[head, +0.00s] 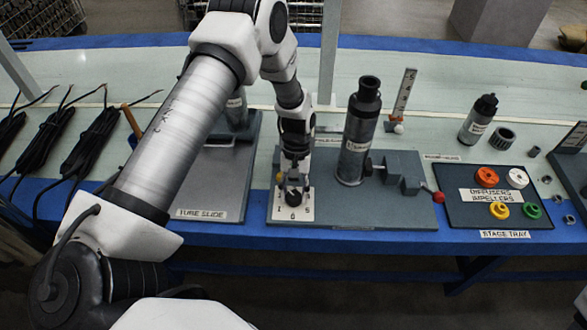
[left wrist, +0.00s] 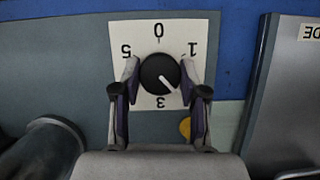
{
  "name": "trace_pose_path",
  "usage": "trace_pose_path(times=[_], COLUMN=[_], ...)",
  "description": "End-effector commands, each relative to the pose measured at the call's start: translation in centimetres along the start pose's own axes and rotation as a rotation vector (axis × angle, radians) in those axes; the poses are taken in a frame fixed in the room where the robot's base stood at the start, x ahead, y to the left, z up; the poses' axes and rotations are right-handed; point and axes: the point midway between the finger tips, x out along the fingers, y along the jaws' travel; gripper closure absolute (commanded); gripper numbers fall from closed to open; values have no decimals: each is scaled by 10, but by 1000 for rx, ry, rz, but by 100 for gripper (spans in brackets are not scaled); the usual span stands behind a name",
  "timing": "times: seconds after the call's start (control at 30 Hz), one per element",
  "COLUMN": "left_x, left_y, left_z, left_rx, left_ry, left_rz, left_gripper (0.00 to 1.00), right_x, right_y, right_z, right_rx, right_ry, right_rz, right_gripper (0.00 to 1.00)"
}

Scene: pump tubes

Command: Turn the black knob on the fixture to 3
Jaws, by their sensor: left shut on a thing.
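The black knob (left wrist: 159,73) sits on a white dial plate (left wrist: 158,22) of the grey fixture. My left gripper (left wrist: 159,84) points down with one finger on each side of the knob and is shut on it. The knob's white pointer line aims to the lower right in the left wrist view, between the printed 1 and 3. The fingers hide parts of the dial. In the head view, the left gripper (head: 294,178) stands over the knob (head: 293,197) at the fixture's front left. My right gripper is in neither view.
A tall dark pump tube (head: 358,135) stands upright on the fixture base (head: 390,215) right of my gripper. A red-tipped handle (head: 438,197) lies further right. The stage tray (head: 475,217) holds coloured rings. The tube slide (head: 205,190) lies to the left.

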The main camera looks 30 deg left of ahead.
Motion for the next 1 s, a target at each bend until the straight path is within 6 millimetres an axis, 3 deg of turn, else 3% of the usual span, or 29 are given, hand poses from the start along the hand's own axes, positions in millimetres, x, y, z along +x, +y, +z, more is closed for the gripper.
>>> trace_pose_path(times=[0.6, 1.0], left_x=[0, 1], left_y=[3, 3], left_z=[2, 2], left_rx=[504, 658], left_ry=[-2, -1], left_rz=[-210, -272], left_gripper=[92, 92], right_x=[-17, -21], right_y=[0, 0], right_z=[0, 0], right_rx=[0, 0], right_ry=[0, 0], right_rz=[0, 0], right_gripper=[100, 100])
